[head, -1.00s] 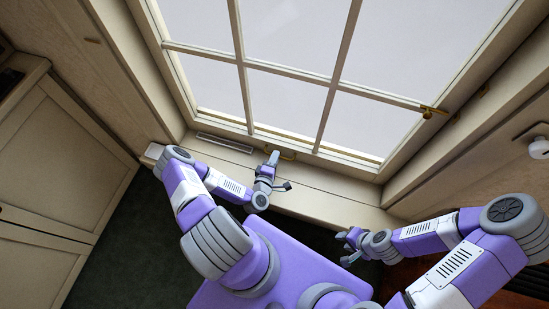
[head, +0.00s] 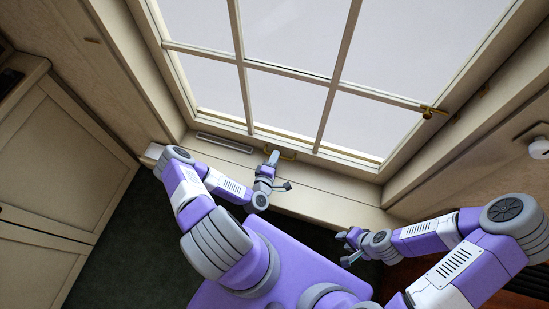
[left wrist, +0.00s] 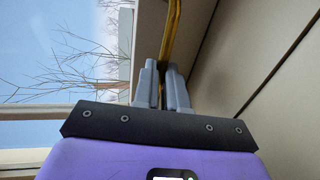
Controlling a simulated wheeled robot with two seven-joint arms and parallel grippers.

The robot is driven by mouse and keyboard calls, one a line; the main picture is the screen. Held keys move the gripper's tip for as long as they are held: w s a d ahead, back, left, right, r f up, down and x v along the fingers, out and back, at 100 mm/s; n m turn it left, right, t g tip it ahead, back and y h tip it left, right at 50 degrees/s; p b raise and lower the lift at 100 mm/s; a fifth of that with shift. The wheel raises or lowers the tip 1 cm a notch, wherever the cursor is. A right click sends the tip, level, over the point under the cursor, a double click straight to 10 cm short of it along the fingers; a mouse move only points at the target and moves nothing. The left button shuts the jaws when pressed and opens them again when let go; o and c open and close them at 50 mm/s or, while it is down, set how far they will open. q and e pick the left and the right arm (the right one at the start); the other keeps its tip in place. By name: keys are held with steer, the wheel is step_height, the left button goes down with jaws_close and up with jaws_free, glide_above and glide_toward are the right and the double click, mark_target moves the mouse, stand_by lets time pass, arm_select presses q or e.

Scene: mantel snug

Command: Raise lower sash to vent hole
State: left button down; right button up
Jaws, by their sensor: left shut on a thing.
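The lower sash (head: 335,160) is a cream frame with glass panes, and its bottom rail is low, close to the sill. A brass lift handle (head: 287,155) is on that rail. My left gripper (head: 273,157) is at the handle's left end. In the left wrist view the grey fingers (left wrist: 162,85) are closed around the lower end of the brass bar (left wrist: 172,32). A brass fitting (head: 430,111) sits at the right side of the window. No vent hole is clearly visible. My right gripper (head: 343,248) is open and empty, below the sill and away from the window.
The wooden sill (head: 320,206) runs below the window, with a slotted grille (head: 224,143) at its left. A panelled cabinet (head: 60,150) stands left and a side wall with a white knob (head: 539,147) stands right. The dark green floor (head: 135,245) is clear at lower left.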

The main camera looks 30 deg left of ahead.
arm_select(q)
steer(key=shift+r, duration=0.1)
step_height(320, 180, up, 10)
steer(key=p, duration=0.8)
steer(key=c, duration=1.2)
jaws_free()
steer(key=p+v, duration=0.1)
steer(key=v, duration=0.6)
steer(key=shift+s, duration=0.25)
